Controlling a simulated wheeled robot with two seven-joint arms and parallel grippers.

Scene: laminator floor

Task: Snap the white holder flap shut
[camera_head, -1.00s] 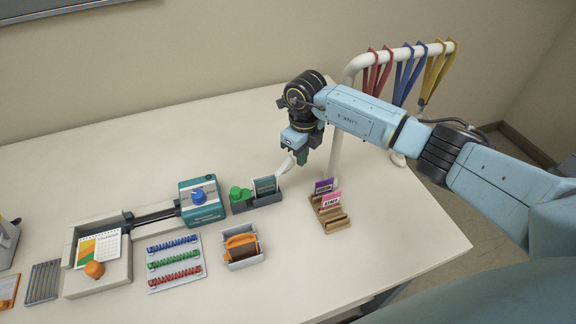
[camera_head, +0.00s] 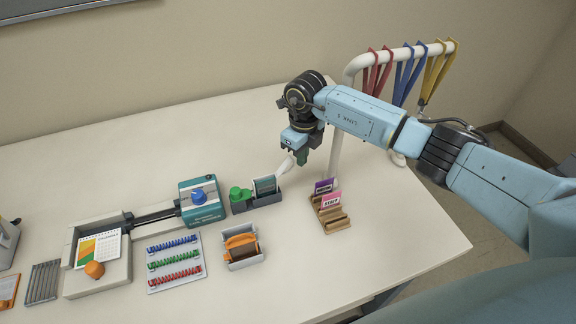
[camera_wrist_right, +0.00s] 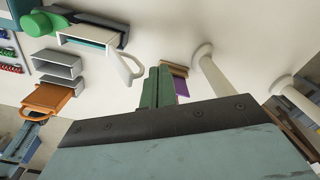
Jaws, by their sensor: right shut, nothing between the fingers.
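The white flap (camera_head: 286,167) slants up and outward from the right end of the holder with the teal card (camera_head: 265,184). In the right wrist view the flap (camera_wrist_right: 129,67) is a white loop standing out, open, from the pale holder (camera_wrist_right: 82,40). My right gripper (camera_head: 301,158) is shut and empty, just right of the flap's upper end in the head view. In the right wrist view its green fingers (camera_wrist_right: 158,87) are together, with a small gap to the flap. Contact cannot be told from the head view. My left gripper is not in view.
A wooden stand (camera_head: 336,221) with purple and pink cards is to the right. A white post rack (camera_head: 350,75) with coloured straps stands behind. A grey tray (camera_head: 246,262) with an orange item and the teal laminator (camera_head: 202,212) are nearby. The table's back left is clear.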

